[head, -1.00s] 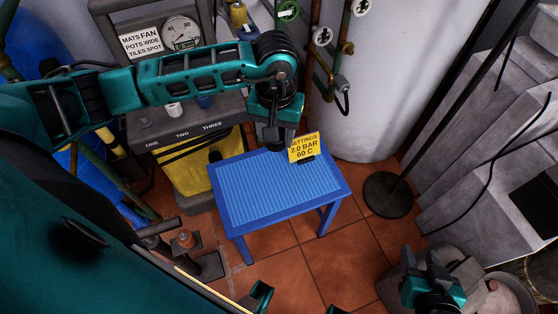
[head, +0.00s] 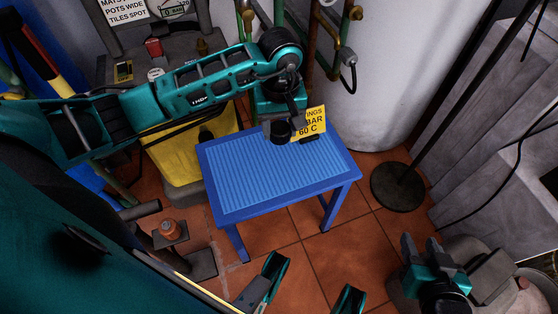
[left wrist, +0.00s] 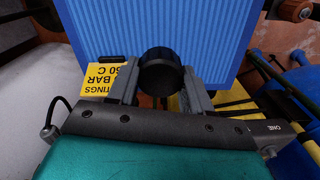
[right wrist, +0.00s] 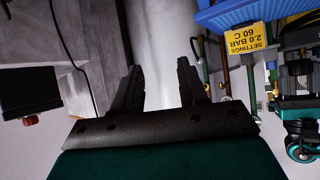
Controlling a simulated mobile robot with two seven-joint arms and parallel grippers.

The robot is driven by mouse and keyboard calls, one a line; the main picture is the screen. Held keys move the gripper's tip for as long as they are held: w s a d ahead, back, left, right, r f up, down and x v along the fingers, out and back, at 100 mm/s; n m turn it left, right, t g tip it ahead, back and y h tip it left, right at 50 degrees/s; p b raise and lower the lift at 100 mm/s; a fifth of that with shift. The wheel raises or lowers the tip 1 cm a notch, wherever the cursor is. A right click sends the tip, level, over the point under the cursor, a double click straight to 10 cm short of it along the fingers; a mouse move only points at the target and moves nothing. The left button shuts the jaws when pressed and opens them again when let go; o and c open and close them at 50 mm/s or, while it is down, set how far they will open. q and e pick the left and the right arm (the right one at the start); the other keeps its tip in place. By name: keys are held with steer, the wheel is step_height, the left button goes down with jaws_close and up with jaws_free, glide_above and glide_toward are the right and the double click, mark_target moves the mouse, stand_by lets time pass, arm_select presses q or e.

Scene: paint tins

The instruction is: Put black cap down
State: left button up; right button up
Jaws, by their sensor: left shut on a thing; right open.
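My left gripper (head: 284,122) is shut on the black cap (head: 280,131), a round dark piece held between its fingers. In the left wrist view the black cap (left wrist: 160,72) sits between the two fingertips (left wrist: 159,82). The cap is over the back part of the blue ribbed table (head: 265,182); I cannot tell whether it touches the top. My right gripper (head: 420,243) is open and empty, away to the right of the table. Its spread fingers show in the right wrist view (right wrist: 158,85).
A yellow settings sign (head: 313,120) on a black foot stands at the table's back edge, close to the right of the cap. A white tank (head: 375,80) and pipes rise behind. A round black stand base (head: 397,186) is on the right. Most of the tabletop is clear.

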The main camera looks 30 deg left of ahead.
arm_select(q)
steer(key=b, duration=0.2)
glide_above(280, 167)
step_height(280, 167, down, 8)
steer(key=shift+s+f, duration=0.1)
steer(key=shift+f, duration=0.5)
step_height(280, 167, down, 4)
steer(key=shift+r+b, duration=0.25)
steer(key=shift+b, duration=0.35)
steer(key=shift+f, duration=0.4)
steer(key=o, duration=1.2)
steer(key=shift+c, duration=0.2)
arm_select(e)
steer(key=shift+w+a+f, duration=0.1)
steer(key=shift+a+f, duration=0.2)
steer(key=shift+f, duration=0.3)
steer(key=shift+a+f, duration=0.25)
steer(key=shift+f, duration=0.35)
steer(key=shift+r, duration=0.1)
